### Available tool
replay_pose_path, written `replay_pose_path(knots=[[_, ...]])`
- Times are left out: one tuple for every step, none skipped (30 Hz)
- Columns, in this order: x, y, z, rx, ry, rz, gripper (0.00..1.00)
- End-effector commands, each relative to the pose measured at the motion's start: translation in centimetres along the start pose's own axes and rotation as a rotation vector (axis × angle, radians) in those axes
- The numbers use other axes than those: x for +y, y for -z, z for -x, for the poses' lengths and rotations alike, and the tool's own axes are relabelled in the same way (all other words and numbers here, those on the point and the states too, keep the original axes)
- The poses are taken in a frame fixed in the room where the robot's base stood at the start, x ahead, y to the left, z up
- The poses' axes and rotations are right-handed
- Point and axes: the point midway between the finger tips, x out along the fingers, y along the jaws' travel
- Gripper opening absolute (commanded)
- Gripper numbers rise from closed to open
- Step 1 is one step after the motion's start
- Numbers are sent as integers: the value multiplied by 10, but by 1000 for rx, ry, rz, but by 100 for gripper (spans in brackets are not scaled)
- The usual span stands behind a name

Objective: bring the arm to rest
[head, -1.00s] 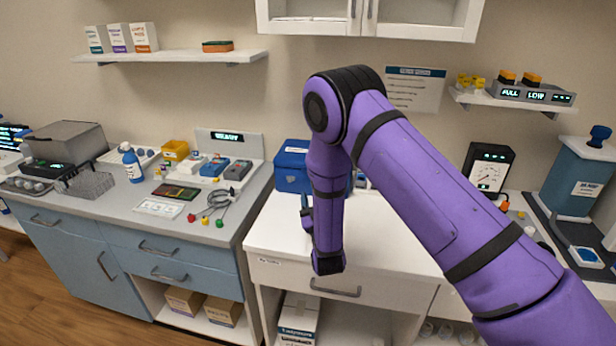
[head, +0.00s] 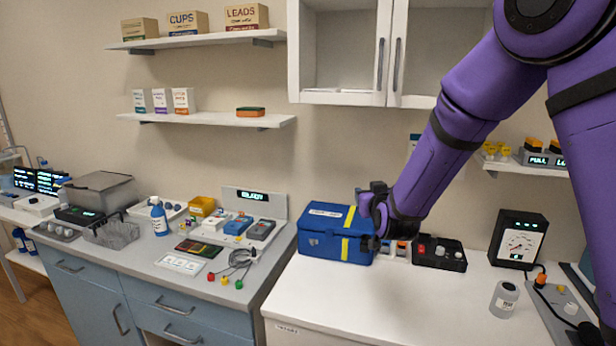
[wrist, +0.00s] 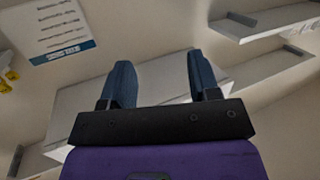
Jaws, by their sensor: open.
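My purple arm comes in from the upper right of the head view and slopes down to the left. My gripper (head: 366,207) is at its end, in front of the right side of a blue box with yellow stripes (head: 325,238). I cannot tell whether it touches the box. In the wrist view my gripper (wrist: 161,70) has its two dark blue fingers spread apart, with nothing between them. The wrist view looks past the fingers at the wall, a tilted notice and shelves.
The white counter (head: 350,310) is mostly bare in front. A black device with a red button (head: 438,254), a grey canister (head: 503,299) and a dial meter (head: 519,240) stand on it. A wall cabinet (head: 337,50) hangs above. The grey counter at left holds many small items.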

Motion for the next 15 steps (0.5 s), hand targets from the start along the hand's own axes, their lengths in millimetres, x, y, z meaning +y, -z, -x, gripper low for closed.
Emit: replay_pose_path(knots=[[6,12,8,-21,5,-11,56],[10,16,12,-39,9,-16,56],[13,22,18,-64,14,-22,56],[16,26,23,-81,19,-27,56],[19,30,28,-99,23,-32,56],[23,36,35,-121,28,-38,56],[26,39,40,-139,31,-43,56],[29,43,46,-156,35,-47,56],[32,48,54,-181,40,-52,56],[35,51,60,-198,43,-56,56],[38,54,66,-216,46,-59,56],[42,58,75,-239,50,-63,56],[44,61,82,-256,53,-66,56],[47,64,89,-275,56,-69,56],[50,67,98,-298,59,-73,56]])
